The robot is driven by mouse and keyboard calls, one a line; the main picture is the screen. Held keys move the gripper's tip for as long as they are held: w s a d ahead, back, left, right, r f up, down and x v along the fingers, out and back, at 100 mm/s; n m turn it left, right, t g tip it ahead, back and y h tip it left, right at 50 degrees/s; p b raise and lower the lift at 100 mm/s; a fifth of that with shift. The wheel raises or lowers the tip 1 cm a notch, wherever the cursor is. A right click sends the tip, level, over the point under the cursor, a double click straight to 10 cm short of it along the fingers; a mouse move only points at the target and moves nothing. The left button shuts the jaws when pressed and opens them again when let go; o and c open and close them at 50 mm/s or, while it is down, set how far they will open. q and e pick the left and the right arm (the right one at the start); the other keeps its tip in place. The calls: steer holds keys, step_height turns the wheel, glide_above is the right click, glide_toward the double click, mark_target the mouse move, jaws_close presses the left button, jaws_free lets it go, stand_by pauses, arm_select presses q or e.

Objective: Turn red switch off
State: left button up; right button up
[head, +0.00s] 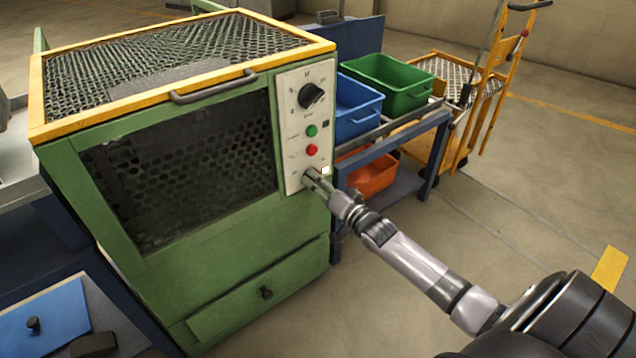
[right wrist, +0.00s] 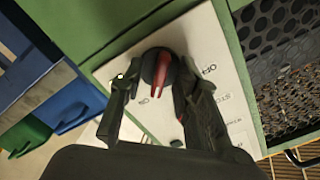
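The red switch (right wrist: 163,72) shows in the right wrist view as a red handle on a round black base, set on the furnace's white control panel (right wrist: 205,45). In the head view my gripper hides it at the foot of the panel (head: 295,110). My right gripper (right wrist: 153,82) is open, with one finger on each side of the switch. The finger on the picture's right is very close to the black base; I cannot tell whether it touches. In the head view the right gripper (head: 311,177) reaches the panel's lower end. My left gripper is not in view.
Above on the panel are a black knob (head: 311,96), a green button (head: 312,131) and a red button (head: 312,150). The green furnace (head: 225,235) has a mesh window. A bench (head: 440,135) with blue and green bins stands behind, beside a yellow cart (head: 490,85).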

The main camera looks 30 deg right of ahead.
steer(key=shift+c, duration=0.2)
jaws_close()
stand_by(0.3)
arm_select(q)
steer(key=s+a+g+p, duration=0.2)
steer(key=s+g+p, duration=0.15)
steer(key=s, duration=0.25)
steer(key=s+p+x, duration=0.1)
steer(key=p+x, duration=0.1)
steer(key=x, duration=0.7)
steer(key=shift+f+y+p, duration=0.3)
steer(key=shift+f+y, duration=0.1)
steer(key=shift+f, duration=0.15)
arm_select(e)
steer(key=shift+n, duration=8.9)
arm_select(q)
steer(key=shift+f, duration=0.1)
arm_select(e)
steer(key=shift+f, duration=0.1)
steer(key=shift+o, duration=0.2)
jaws_free()
